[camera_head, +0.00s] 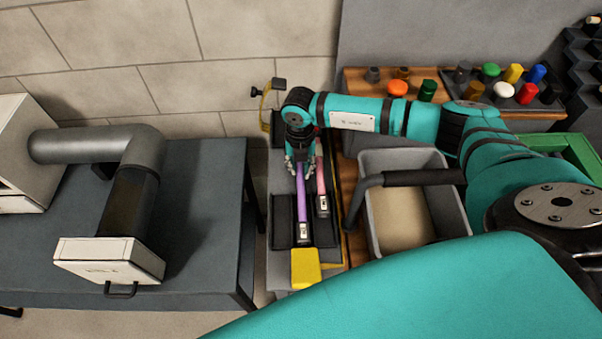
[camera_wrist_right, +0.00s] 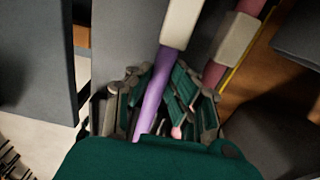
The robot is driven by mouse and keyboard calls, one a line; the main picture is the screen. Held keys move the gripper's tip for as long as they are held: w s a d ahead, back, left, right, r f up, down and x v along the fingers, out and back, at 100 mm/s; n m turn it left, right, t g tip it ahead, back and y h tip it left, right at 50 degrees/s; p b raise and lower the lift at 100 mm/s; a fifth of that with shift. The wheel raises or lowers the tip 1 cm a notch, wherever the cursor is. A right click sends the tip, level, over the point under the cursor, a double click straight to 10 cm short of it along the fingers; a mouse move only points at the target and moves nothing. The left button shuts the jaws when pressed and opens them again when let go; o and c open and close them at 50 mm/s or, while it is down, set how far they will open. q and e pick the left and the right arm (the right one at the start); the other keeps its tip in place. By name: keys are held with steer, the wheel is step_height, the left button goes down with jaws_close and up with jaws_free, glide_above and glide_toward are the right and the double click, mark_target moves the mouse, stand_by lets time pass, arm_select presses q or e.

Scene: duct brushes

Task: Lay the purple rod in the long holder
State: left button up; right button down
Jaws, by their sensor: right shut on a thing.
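The purple rod (camera_head: 303,198) has a pale block with a dark mark at its near end. My right gripper (camera_head: 299,165) points down and is shut on the rod near its far part. The rod lies lengthwise over the long holder (camera_head: 281,207), a narrow grey and black rack; I cannot tell whether it touches the holder. In the wrist view the purple rod (camera_wrist_right: 154,103) runs between the gripper's fingers (camera_wrist_right: 160,112). A pink rod (camera_head: 321,178) lies beside it on the right and also shows in the wrist view (camera_wrist_right: 215,72). My left gripper is out of view.
A yellow block (camera_head: 305,268) sits at the holder's near end. A grey bin (camera_head: 402,210) with a dark handle stands to the right. A dark table (camera_head: 205,215) with a duct (camera_head: 100,147) is on the left. Colored pegs (camera_head: 490,70) stand at the back right.

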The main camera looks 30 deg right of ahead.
mark_target(300, 167)
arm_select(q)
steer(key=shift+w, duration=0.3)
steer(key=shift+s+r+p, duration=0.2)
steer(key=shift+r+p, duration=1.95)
arm_select(e)
steer(key=shift+r, duration=3.05)
